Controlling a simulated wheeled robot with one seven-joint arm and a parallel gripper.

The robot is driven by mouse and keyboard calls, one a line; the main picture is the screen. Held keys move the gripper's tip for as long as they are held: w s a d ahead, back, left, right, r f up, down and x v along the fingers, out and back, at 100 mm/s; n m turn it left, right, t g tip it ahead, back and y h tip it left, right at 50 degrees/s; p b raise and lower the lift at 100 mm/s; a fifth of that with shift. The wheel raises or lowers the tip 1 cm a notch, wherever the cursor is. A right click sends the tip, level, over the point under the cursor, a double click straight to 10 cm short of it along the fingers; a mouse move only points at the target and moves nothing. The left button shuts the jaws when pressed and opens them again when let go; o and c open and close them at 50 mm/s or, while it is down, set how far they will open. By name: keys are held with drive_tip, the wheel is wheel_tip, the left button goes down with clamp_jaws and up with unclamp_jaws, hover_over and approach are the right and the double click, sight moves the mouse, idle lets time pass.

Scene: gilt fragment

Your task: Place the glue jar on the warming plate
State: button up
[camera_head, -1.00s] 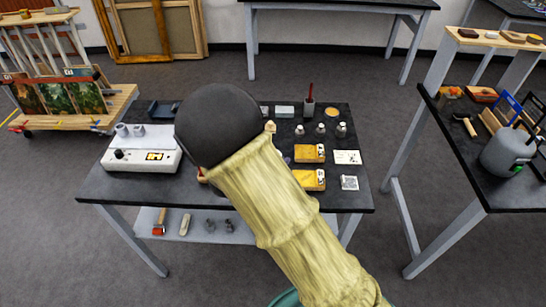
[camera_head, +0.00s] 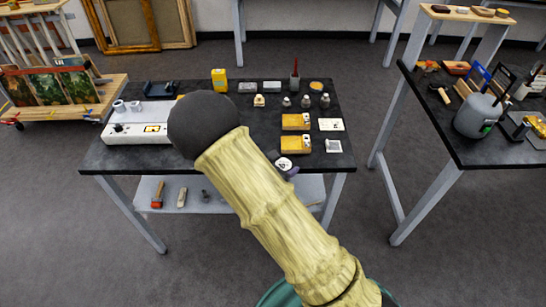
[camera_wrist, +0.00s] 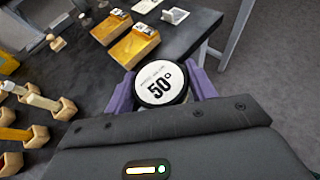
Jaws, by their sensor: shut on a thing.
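My gripper (camera_wrist: 160,88) has purple fingers on both sides of a round jar with a white lid marked "50°" (camera_wrist: 160,83), which I take as the glue jar. The jar's sides are mostly hidden. In the head view the lid (camera_head: 284,163) shows near the table's front edge, right of my arm, with a bit of purple finger beside it. The warming plate (camera_head: 118,135) is the white unit with a lit display at the table's left. Two small pale cups stand at its left rear. My arm hides its right end.
Two orange boxes (camera_head: 296,122) (camera_head: 295,144) and white cards lie on the dark table (camera_head: 225,167) right of my arm. Small bottles and a yellow tin (camera_head: 219,80) stand behind. A second table (camera_head: 500,150) with a grey pot (camera_head: 478,117) is at right.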

drive_tip(key=s+d+f+m+g, duration=0.1)
drive_tip(key=s+d+f, duration=0.1)
drive_tip(key=d+f, duration=0.2)
drive_tip(key=s+d+f+m+h, duration=0.1)
drive_tip(key=s+d+f, duration=0.2)
drive_tip(key=d+f, duration=0.2)
drive_tip(key=shift+d+g, duration=0.25)
drive_tip(key=shift+g, duration=0.15)
drive_tip(key=shift+f, duration=0.1)
